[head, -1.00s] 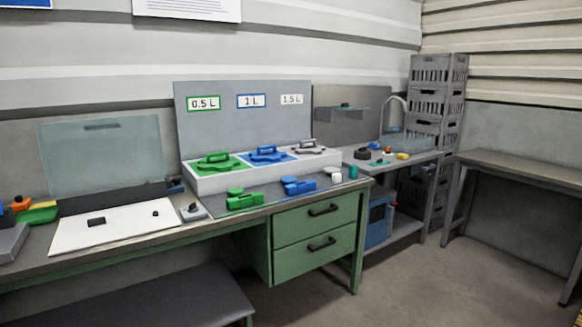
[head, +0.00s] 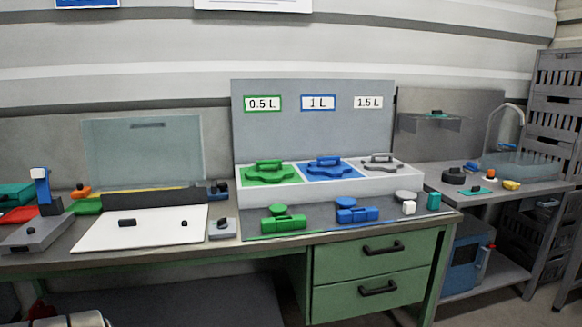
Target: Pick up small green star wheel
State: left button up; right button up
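A flat green star wheel (head: 269,175) with a raised handle on top lies in the left compartment of the white tray (head: 330,190), below the 0.5 L label. A blue one (head: 330,169) lies in the middle compartment below 1 L. A grey one (head: 383,163) lies in the right compartment below 1.5 L. A green part with a round disc (head: 283,221) sits on the dark mat in front of the tray. Neither of my grippers is in view.
A blue part (head: 357,213), a white block (head: 409,208) and a teal block (head: 434,201) stand on the mat's right side. A white board (head: 150,235) lies left of the mat. Green drawers (head: 368,270) are under the bench. A sink bench (head: 500,190) stands at right.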

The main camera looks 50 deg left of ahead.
aim_at(269, 168)
jog(key=u, duration=0.35)
jog(key=i, duration=2)
jog(key=u, duration=2)
jog(key=i, duration=0.9)
jog(key=u, duration=0.9)
